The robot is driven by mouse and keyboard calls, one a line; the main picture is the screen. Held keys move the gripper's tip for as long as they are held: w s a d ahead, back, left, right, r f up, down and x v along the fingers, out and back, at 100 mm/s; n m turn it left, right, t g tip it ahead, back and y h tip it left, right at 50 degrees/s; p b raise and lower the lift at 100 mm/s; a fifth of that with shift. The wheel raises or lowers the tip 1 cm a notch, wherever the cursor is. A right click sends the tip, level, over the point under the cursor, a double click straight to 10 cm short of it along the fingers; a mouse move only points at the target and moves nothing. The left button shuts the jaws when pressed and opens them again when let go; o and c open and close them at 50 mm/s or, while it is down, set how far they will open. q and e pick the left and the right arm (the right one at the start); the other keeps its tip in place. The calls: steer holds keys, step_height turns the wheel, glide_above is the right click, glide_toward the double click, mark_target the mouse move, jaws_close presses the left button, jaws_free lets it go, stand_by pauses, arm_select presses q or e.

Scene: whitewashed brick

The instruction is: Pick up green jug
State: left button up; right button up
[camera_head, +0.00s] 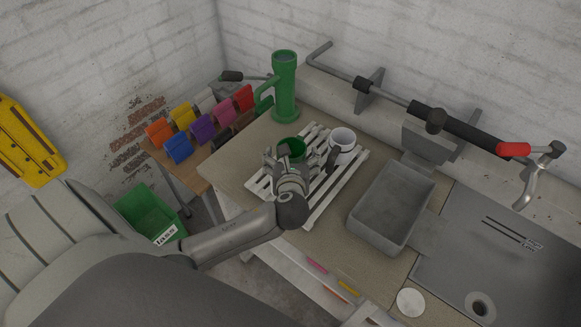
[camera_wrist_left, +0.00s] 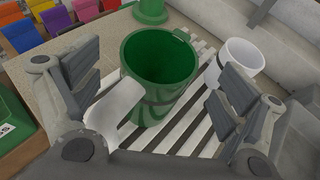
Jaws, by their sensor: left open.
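A green open-topped vessel (camera_head: 291,148) stands upright on a white slatted rack (camera_head: 262,187); its handle is not clear. In the left wrist view, the green vessel (camera_wrist_left: 160,62) sits between the parted fingers of my left gripper (camera_wrist_left: 165,85). My left gripper (camera_head: 301,158) is open around it, with gaps visible on both sides. A taller green jug-like vessel with a side handle (camera_head: 285,85) stands behind, at the counter's back left corner. Only its base (camera_wrist_left: 150,12) shows in the left wrist view. My right gripper does not show.
A white mug (camera_head: 343,139) stands on the rack close to the right finger. A grey basin (camera_head: 391,208) and a metal sink (camera_head: 500,255) lie to the right. Coloured holders (camera_head: 203,130) and a green bin (camera_head: 147,212) are at left.

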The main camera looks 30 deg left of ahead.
mark_target(298, 147)
arm_select(q)
steer(key=x, duration=0.2)
steer(key=shift+w+a+f, duration=0.1)
steer(key=shift+w+a, duration=0.1)
steer(key=shift+w, duration=0.05)
steer(key=shift+s, duration=0.1)
steer(key=c, duration=1.7)
